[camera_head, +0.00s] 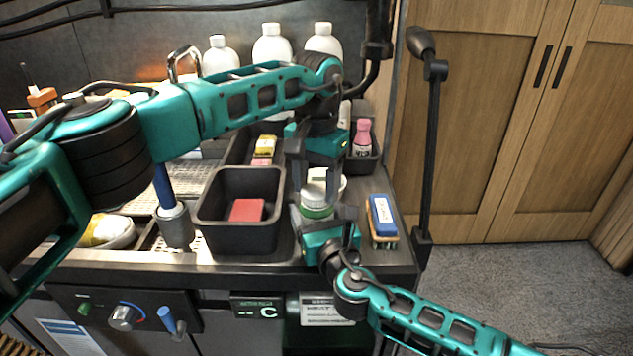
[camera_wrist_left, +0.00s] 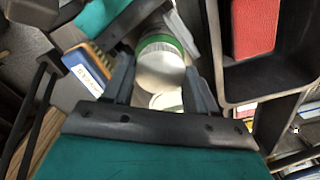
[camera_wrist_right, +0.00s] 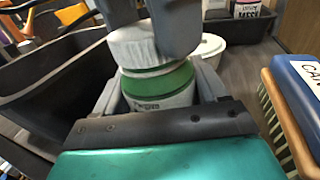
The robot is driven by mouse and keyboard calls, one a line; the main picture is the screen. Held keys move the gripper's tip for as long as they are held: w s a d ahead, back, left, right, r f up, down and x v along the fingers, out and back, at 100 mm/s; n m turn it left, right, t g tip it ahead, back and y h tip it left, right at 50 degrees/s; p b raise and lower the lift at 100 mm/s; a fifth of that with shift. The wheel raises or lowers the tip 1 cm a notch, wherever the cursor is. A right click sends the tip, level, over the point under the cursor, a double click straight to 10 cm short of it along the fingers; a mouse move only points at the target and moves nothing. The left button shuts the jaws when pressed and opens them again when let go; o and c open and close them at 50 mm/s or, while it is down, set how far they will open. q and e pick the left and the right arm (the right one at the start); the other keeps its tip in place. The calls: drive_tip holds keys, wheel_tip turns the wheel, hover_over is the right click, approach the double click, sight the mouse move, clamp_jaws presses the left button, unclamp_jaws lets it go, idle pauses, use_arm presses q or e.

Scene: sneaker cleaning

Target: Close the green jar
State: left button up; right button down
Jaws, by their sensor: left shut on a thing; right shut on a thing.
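The green jar (camera_head: 317,212) has a white body with a green band and label. It stands on the counter right of the black bin. Its white ribbed lid (camera_wrist_right: 137,46) sits on top, directly above the green band (camera_wrist_right: 158,80); I cannot tell whether it is tight. My left gripper (camera_head: 316,180) comes from above, shut on the lid, and its fingers also show in the left wrist view (camera_wrist_left: 160,85). My right gripper (camera_head: 322,212) comes from the front, shut around the jar body (camera_wrist_right: 165,98). The jar's lower part is partly hidden by the right gripper.
A second white round container (camera_wrist_right: 210,47) stands just behind the jar. A black bin (camera_head: 240,225) with a red block (camera_head: 246,210) is to the left. A blue-topped brush (camera_head: 381,217) lies to the right. A pink bottle (camera_head: 362,138) stands behind.

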use_arm(q)
drive_tip(key=o, duration=1)
drive_tip(key=shift+r, duration=2.3)
drive_tip(key=shift+c, duration=0.4)
